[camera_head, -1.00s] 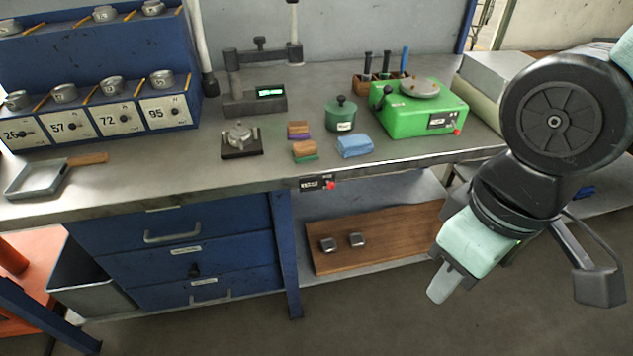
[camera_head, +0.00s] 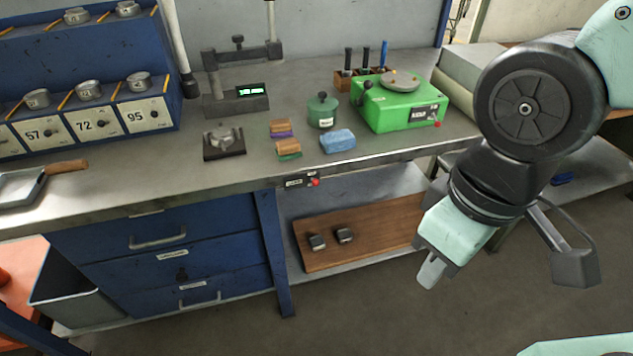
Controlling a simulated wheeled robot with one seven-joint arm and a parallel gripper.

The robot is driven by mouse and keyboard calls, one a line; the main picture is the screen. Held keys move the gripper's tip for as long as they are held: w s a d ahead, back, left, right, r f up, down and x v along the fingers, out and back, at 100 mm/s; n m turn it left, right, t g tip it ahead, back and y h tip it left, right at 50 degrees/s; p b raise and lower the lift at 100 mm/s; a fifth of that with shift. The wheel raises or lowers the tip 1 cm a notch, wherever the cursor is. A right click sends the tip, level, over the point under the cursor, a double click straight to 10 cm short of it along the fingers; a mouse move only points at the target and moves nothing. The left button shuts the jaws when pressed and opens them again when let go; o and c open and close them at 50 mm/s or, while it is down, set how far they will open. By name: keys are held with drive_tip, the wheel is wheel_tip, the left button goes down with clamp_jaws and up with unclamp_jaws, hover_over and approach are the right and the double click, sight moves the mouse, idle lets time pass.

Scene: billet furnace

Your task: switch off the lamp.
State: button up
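No lamp head is clearly in view. A small dark switch box (camera_head: 298,182) with a light label and a red knob (camera_head: 315,182) sits on the front edge of the bench; the label is too small to read. A pale upright post (camera_head: 178,45) stands at the back of the bench, its top cut off by the picture. My gripper (camera_head: 431,271) hangs in front of the bench at the right, below bench-top height and apart from the switch box. I see its finger part side-on, so its opening is hidden. Nothing shows in it.
On the metal bench (camera_head: 225,178) stand a green machine (camera_head: 392,114) with another red knob, a green pot (camera_head: 322,111), a blue cloth (camera_head: 338,141) and brushes (camera_head: 281,128). A wooden board (camera_head: 365,238) lies on the lower shelf. The floor in front is clear.

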drive_tip(key=shift+w+a+r, duration=0.1)
drive_tip(key=shift+w+a, duration=0.1)
drive_tip(key=shift+w, duration=0.05)
clamp_jaws()
drive_tip(key=w+a+f+m+t+y+p, duration=0.1)
drive_tip(key=w+a+m+p, duration=0.2)
drive_tip(key=w+m, duration=0.8)
drive_tip(key=w+a+f+m+t+y+p, duration=0.1)
drive_tip(key=w+a+m+p, duration=0.3)
drive_tip(key=w+m, duration=0.7)
drive_tip(key=w+a+t, duration=0.1)
drive_tip(key=w, duration=0.2)
drive_tip(key=shift+a+t+y, duration=0.3)
drive_tip(key=shift+y, duration=0.1)
drive_tip(key=shift+w, duration=0.1)
